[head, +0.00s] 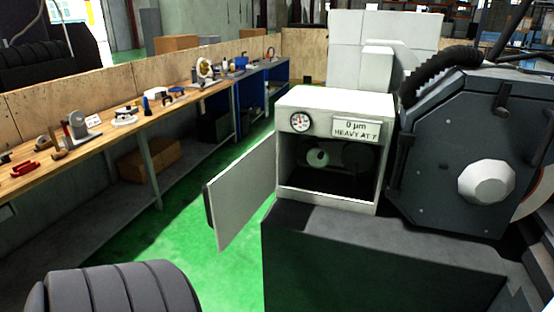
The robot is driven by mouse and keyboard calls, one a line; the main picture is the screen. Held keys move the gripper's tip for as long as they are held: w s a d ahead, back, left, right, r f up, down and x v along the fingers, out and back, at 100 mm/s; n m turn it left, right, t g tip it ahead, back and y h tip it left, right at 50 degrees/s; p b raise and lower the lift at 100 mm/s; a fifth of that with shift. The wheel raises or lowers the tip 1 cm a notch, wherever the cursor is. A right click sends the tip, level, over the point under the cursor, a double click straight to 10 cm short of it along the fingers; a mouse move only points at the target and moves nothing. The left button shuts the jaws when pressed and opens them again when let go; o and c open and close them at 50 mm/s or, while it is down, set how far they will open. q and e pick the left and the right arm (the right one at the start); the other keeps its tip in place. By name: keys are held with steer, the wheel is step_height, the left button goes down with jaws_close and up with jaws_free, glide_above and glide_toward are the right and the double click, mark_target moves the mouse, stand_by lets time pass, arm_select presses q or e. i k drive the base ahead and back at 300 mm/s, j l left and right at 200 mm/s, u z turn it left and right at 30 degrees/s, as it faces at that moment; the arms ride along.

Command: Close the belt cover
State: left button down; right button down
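The belt cover (241,196) is a flat, light grey door panel standing wide open. It swings out to the left from the front of a white machine housing (292,100). The housing's opening (329,172) is exposed, with a pale round pulley-like part (317,157) and a darker round part inside. A dial gauge and a label plate sit above the opening. Neither of my grippers can be made out in the head view. A dark ribbed cylinder (115,290) at the bottom left looks like part of my arm.
A dark machine base (350,260) juts out below and right of the opening. A large dark grey grinder guard (450,150) with a pale knob stands at right. A wooden workbench (140,125) with several tools runs along the left. Green floor between bench and cover is clear.

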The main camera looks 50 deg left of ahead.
mark_target(231, 199)
steer(key=k+j+u, duration=0.1)
steer(key=j, duration=0.25)
steer(key=k+j, duration=0.25)
steer(key=j, duration=0.15)
steer(key=k+j+u, duration=0.15)
steer(key=j, duration=0.25)
steer(key=k+j, duration=0.2)
steer(key=j, duration=0.2)
steer(key=k+j+u, duration=0.15)
steer(key=j, duration=0.25)
steer(key=k+j, duration=0.15)
steer(key=j, duration=0.25)
steer(key=k+j+u, duration=0.15)
steer(key=j, duration=0.25)
steer(key=i+j+z, duration=0.1)
steer(key=i, duration=0.2)
